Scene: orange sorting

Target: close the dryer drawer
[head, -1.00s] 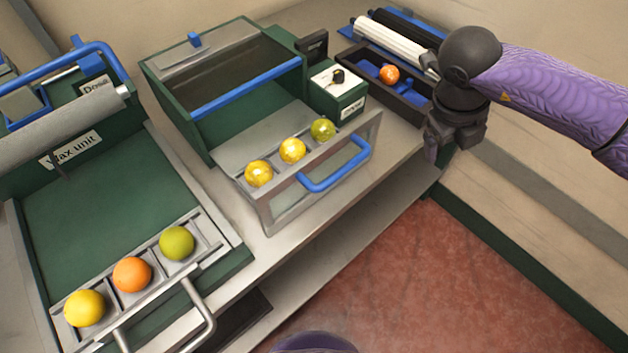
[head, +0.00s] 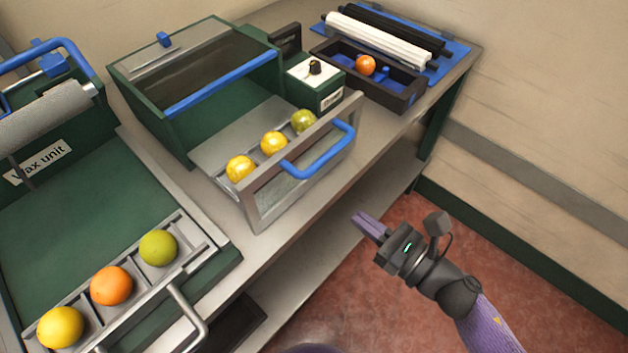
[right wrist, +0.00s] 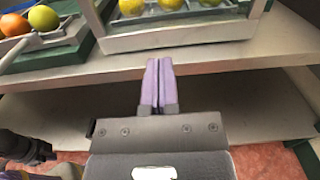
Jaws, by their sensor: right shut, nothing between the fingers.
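The dryer is a green box (head: 185,135) with a grey lid and a blue front bar. Its grey drawer (head: 262,205) is pulled out, with a blue handle (head: 325,160) on its front. Three yellow to green fruits (head: 273,143) lie in a row in the drawer. My right gripper (head: 366,226) is shut and empty, in front of the bench edge and apart from the drawer, to the lower right of the handle. In the right wrist view its fingers (right wrist: 157,84) point at the drawer front (right wrist: 180,36).
A wax unit (head: 70,200) at left holds a row of fruits behind a metal handle. A control box with a knob (head: 315,85) stands right of the dryer. A dark tray (head: 400,90) with an orange and several rollers (head: 385,40) lie farther right. A lower shelf (head: 310,265) runs beneath.

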